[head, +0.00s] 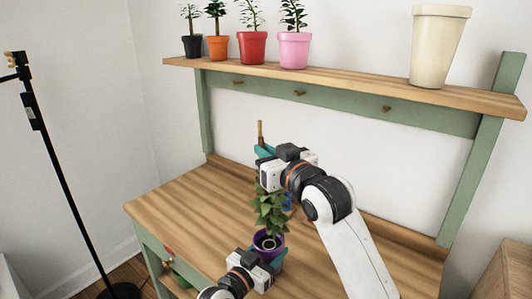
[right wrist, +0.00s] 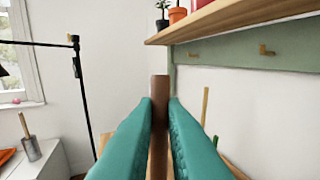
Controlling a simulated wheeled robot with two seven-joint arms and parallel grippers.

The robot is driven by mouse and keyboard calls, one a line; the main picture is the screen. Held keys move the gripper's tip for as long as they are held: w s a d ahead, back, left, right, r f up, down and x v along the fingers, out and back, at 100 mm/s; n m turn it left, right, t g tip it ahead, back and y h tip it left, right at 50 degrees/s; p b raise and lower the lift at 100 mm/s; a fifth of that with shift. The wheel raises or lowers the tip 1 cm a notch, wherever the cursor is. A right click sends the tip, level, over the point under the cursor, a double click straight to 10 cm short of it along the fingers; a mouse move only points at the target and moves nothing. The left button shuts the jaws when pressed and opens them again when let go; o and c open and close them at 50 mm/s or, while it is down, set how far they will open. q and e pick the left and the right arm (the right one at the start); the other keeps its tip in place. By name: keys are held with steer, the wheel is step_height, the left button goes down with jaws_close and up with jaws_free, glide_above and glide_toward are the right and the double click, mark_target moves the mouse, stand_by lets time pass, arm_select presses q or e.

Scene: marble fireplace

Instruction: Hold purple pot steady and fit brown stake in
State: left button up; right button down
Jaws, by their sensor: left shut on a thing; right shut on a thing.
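The purple pot (head: 258,243) stands on the wooden bench with a leafy green plant (head: 270,210) rising from it. My left gripper (head: 278,259) is shut on the pot at its lower right side. My right gripper (head: 262,151) is above the plant, shut on the brown stake (head: 260,132), whose upper end sticks up past the fingers. In the right wrist view the stake (right wrist: 160,88) stands nearly upright between the teal fingers. Its lower end is hidden in the head view by my right gripper and the plant.
A wooden shelf (head: 350,82) spans the back, holding several small potted plants and a large cream pot (head: 437,45). Pegs line the green rail below it. A black lamp stand (head: 62,165) is at the left. The bench top left of the purple pot is clear.

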steer(key=shift+d+r, duration=0.1)
steer(key=shift+r, duration=0.15)
steer(key=shift+r, duration=0.95)
steer(key=shift+r, duration=0.4)
steer(key=shift+r, duration=0.85)
steer(key=shift+r, duration=0.25)
steer(key=shift+r, duration=1.05)
steer(key=shift+r, duration=0.3)
steer(key=shift+r, duration=0.85)
steer(key=shift+r, duration=0.4)
